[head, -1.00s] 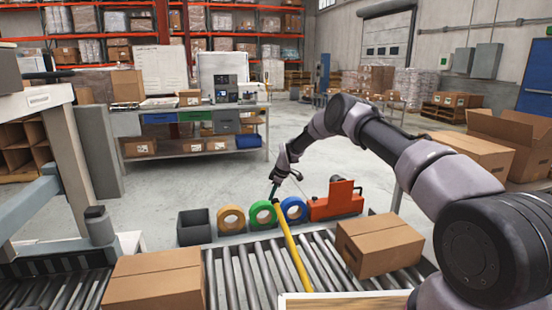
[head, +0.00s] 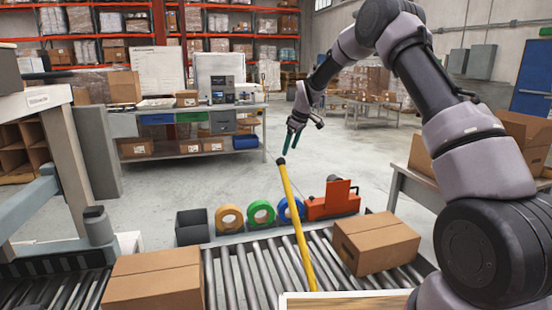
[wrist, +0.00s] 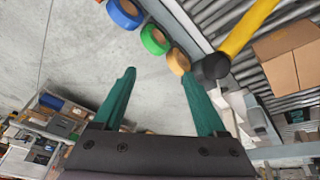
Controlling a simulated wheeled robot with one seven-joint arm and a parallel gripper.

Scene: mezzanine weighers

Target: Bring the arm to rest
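My gripper (head: 289,145) is raised in the air above the far side of the roller conveyor, its fingers pointing down. In the wrist view its two green fingers (wrist: 158,100) stand apart with nothing between them, so it is open and empty. A yellow pole with a black tip (head: 295,220) rises from the conveyor, just below my gripper in the head view. The pole's black end also shows in the wrist view (wrist: 214,67), beyond the right finger and apart from it.
Tape rolls in tan (head: 229,218), green (head: 261,213) and blue (head: 291,209) stand beside a grey bin (head: 192,227) and an orange dispenser (head: 333,200) behind the conveyor (head: 240,270). Cartons sit on it at left (head: 155,280) and right (head: 376,243). Open floor lies beyond.

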